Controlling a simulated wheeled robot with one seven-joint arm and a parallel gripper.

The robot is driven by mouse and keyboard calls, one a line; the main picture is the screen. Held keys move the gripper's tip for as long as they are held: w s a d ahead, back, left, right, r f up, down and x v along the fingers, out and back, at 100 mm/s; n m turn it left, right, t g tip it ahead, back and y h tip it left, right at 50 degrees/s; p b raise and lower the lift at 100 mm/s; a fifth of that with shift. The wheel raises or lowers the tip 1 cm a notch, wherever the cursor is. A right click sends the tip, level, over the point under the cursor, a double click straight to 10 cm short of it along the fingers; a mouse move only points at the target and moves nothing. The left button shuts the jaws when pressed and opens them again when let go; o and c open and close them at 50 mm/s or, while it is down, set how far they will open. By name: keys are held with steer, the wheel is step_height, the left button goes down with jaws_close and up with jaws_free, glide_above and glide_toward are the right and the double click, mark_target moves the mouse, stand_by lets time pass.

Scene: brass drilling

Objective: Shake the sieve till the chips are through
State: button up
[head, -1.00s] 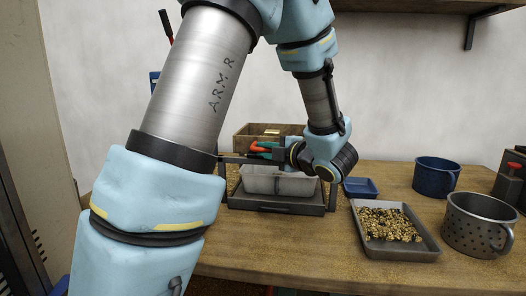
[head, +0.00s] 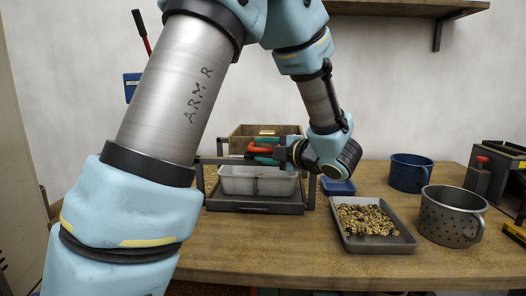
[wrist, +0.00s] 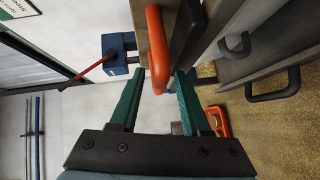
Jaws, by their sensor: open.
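A wooden-sided box (head: 240,133), apparently the sieve, stands above and behind a dark rack (head: 311,190). Its inside and mesh are hidden. A red-orange handle (wrist: 157,50) shows against its wooden side in the wrist view. My gripper (head: 258,151) is open, its green fingers on either side of that handle, with gaps showing in the wrist view (wrist: 155,85). A pale translucent tub (head: 258,181) sits in the rack under my gripper. Brass chips (head: 367,220) lie in a shallow grey tray (head: 352,245) to the right.
A blue mug (head: 408,173) and a perforated metal mug (head: 450,214) stand on the right of the table (head: 270,250). A small blue tray (head: 338,187) is beside the rack. A second red-orange loop (wrist: 220,121) shows low in the wrist view. The table's front is clear.

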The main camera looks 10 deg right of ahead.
steer(key=shift+s, duration=0.1)
steer(key=b+v, duration=0.2)
steer(key=v, duration=0.8)
steer(key=shift+s+d, duration=0.2)
steer(key=shift+s, duration=0.1)
